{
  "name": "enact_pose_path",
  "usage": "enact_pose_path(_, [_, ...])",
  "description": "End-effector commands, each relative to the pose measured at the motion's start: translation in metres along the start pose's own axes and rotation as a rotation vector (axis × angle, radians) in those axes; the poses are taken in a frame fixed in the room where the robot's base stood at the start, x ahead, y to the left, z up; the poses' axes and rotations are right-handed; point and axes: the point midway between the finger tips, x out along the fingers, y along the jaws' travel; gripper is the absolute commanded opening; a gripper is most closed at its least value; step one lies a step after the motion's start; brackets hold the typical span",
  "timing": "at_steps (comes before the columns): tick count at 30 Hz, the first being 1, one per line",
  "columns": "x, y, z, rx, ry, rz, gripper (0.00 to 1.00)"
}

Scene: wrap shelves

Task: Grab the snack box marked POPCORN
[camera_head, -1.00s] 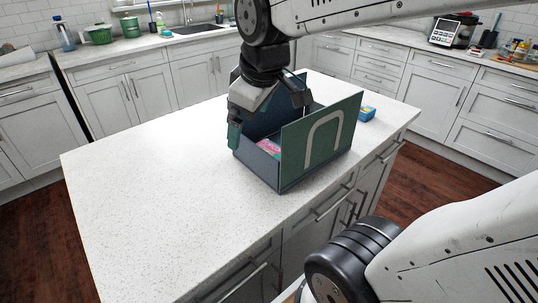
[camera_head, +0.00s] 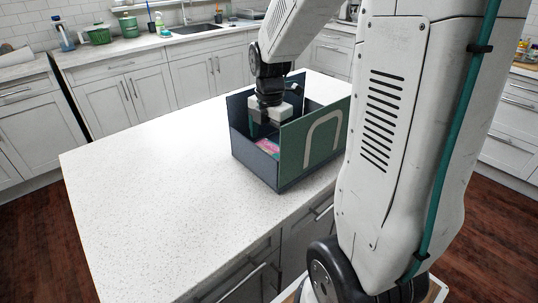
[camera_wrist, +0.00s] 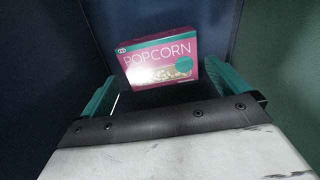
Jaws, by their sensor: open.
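The pink snack box marked POPCORN (camera_wrist: 158,57) lies inside the dark blue and green bin (camera_head: 312,145), with its printed face toward the wrist camera. In the head view only a small pink part of the box (camera_head: 268,147) shows past the bin's low front wall. My gripper (camera_wrist: 175,90) is open inside the bin, with one green finger toward each side of the box in the wrist view. The box appears beyond the fingertips, and nothing is held. In the head view my gripper (camera_head: 266,125) points down between the bin's walls, its fingertips partly hidden.
The bin stands on a white speckled island countertop (camera_head: 150,190), which is clear to the left. The bin's tall side walls stand close on both sides of my gripper. White cabinets with a sink (camera_head: 195,28) line the back wall.

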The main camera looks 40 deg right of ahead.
Motion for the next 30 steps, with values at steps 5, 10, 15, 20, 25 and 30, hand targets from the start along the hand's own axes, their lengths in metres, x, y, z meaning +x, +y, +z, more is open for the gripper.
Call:
enact_pose_path(5, [0.028, 0.0, -0.001, 0.001, 0.002, -0.004, 1.0])
enact_pose_path(10, [0.045, 0.001, -0.001, 0.001, 0.001, -0.001, 1.0])
enact_pose_path(15, [0.047, 0.001, -0.001, 0.001, 0.0, 0.001, 1.0])
enact_pose_path(20, [0.047, 0.001, -0.001, 0.002, 0.0, 0.001, 0.78])
enact_pose_path(25, [0.047, 0.001, -0.001, 0.002, 0.0, 0.001, 0.71])
enact_pose_path(30, [0.044, 0.001, -0.001, 0.002, -0.001, 0.002, 0.71])
